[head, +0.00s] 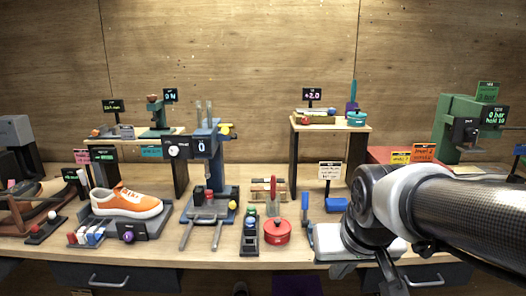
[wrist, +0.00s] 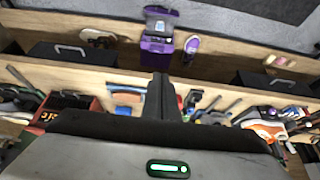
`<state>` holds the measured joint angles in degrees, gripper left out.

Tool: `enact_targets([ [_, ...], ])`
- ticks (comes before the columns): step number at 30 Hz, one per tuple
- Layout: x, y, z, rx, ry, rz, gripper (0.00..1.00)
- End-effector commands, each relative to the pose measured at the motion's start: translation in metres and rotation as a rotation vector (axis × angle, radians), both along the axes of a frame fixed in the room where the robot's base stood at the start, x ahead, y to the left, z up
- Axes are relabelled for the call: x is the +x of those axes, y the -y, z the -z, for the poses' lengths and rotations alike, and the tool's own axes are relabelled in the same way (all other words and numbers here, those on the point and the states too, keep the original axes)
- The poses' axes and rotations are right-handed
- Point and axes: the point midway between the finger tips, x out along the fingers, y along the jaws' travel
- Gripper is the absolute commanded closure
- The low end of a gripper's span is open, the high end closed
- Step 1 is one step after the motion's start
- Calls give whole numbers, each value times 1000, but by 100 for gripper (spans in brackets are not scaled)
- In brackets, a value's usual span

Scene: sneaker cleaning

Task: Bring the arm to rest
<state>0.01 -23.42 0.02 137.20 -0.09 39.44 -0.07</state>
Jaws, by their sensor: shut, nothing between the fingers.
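My arm (head: 450,212) reaches in from the right edge of the head view, over the right part of the workbench (head: 165,246). Its wrist end hangs near the bench's front edge and hides part of what lies behind it. My gripper (wrist: 161,82) shows in the middle of the wrist view, its dark fingers together and empty. No object is between the fingers. In the head view I cannot make out the fingertips clearly.
An orange sneaker (head: 128,202) sits on a grey stand at the left. A blue press (head: 208,160), a red pot (head: 277,231) and a green machine (head: 455,125) stand on the bench. In the wrist view, a purple container (wrist: 158,38) lies beyond the fingers.

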Motion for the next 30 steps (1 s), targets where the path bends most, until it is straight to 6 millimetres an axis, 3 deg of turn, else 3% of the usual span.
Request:
enact_targets([
  [3, -31, 0, -15, 0, 16, 1, 100],
  [12, -91, 0, -34, 2, 29, 2, 100],
  [13, -89, 0, -49, 2, 25, 2, 100],
  [20, -88, 0, -99, 2, 23, 2, 100],
  [30, -88, 0, -189, 2, 24, 2, 100],
])
